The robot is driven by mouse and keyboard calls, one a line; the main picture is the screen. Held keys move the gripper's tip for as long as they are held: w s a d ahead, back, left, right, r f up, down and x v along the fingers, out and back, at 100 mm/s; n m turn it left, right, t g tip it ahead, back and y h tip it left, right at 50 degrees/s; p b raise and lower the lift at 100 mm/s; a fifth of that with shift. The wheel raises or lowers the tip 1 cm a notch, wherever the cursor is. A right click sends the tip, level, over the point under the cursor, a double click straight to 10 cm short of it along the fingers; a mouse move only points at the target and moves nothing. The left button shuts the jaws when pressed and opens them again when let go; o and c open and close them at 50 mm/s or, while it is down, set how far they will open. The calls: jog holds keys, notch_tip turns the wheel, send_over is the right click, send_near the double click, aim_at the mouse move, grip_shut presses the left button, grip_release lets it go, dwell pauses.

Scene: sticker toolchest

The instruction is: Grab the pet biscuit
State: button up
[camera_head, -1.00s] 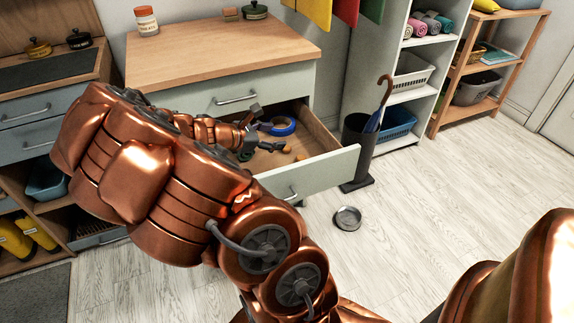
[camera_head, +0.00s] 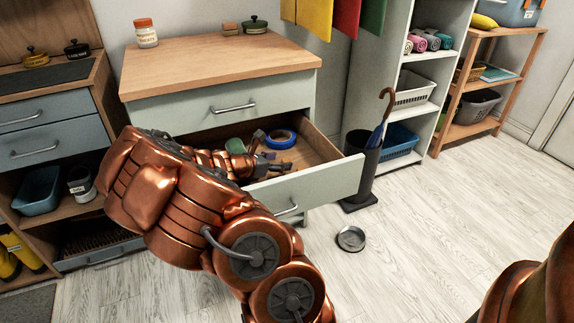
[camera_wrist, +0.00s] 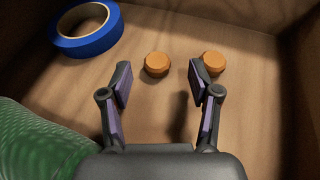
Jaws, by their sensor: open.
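Two small round orange-brown pieces lie apart on the bottom of the open drawer, a left piece (camera_wrist: 157,64) and a right piece (camera_wrist: 214,62). They look like biscuits, but I cannot tell which is the pet biscuit. My gripper (camera_wrist: 160,76) is open and empty inside the drawer. In the wrist view the left piece shows between the fingertips, a little beyond them. The right piece is partly covered by the right fingertip. In the head view my gripper (camera_head: 270,152) is over the drawer, and my arm hides part of it.
A blue tape roll (camera_wrist: 86,30) lies at the drawer's back left. A green textured object (camera_wrist: 38,145) is close to my gripper's left side. The drawer front (camera_head: 318,185) stands pulled out. A metal bowl (camera_head: 351,239) is on the floor, right of an open floor area.

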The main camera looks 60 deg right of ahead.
aim_at(287, 160)
jog(key=shift+b+x, duration=0.65)
jog(key=shift+x, duration=1.2)
jog(key=shift+w, duration=0.15)
jog(key=shift+c, duration=0.4)
jog(key=c, duration=0.8)
